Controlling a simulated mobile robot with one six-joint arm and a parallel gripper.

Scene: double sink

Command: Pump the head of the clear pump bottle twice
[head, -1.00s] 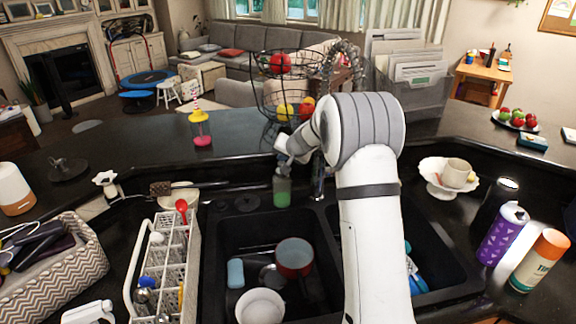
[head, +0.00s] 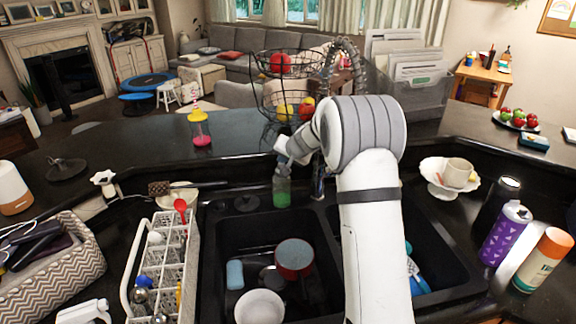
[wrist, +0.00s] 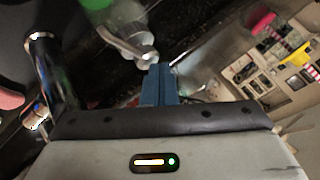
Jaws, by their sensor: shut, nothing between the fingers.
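The clear pump bottle with green liquid (head: 282,190) stands upright at the back edge of the sink, behind the left basin. In the wrist view, its green body (wrist: 98,5) is at the top left and its pale pump head (wrist: 140,48) points toward my fingertips. My gripper (head: 282,147) is above the bottle in the head view. In the wrist view, my gripper (wrist: 160,68) has its blue fingers shut together and empty, with the tips right by the pump head. I cannot tell whether they touch it.
The faucet (head: 318,180) stands just right of the bottle. A wire fruit basket (head: 285,100) is behind it on the raised counter. A white dish rack (head: 165,260) is left of the sink. A red pot (head: 294,258) and a white bowl (head: 259,308) lie in the left basin.

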